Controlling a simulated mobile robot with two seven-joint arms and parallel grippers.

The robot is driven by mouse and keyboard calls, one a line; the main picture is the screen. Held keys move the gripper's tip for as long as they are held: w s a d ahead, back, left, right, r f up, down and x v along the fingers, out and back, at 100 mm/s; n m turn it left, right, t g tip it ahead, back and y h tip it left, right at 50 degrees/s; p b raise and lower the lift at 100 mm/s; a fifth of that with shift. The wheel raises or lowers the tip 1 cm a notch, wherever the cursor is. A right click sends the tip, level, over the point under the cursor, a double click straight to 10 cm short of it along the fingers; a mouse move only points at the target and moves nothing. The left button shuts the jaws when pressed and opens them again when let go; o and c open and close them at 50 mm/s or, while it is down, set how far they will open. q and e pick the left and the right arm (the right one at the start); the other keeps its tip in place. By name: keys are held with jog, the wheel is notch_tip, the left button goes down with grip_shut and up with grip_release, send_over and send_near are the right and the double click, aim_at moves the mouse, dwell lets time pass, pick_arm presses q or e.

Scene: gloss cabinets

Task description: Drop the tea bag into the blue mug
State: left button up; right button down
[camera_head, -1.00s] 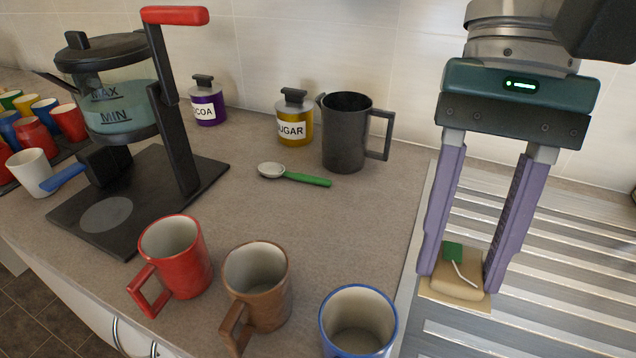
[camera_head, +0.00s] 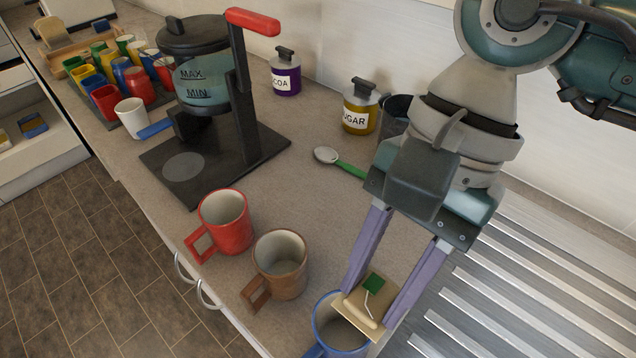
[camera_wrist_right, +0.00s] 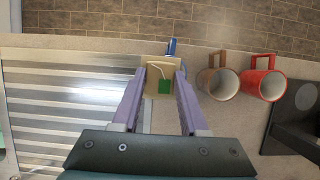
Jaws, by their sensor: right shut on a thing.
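My right gripper (camera_head: 371,305) is shut on the tea bag (camera_head: 362,312), a beige packet with a white string and a green tag. The tea bag is over the blue mug (camera_head: 326,322), covering the right part of its opening. My left gripper is not in view.
A brown mug (camera_head: 279,268) and a red mug (camera_head: 226,222) stand left of the blue one. Behind are a coffee maker (camera_head: 205,95), a spoon (camera_head: 340,161), a sugar jar (camera_head: 359,106) and a cocoa jar (camera_head: 285,72). A ribbed metal drainboard (camera_head: 540,270) lies right.

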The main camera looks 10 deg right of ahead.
notch_tip(320, 180, down, 4)
jog(key=shift+r+b, duration=0.1)
jog(key=shift+b, duration=0.8)
jog(key=shift+c, duration=1.8)
grip_release()
jog(key=shift+r, duration=0.1)
jog(key=b+v, duration=0.2)
jog(key=v, duration=0.8)
jog(key=shift+b, duration=0.3)
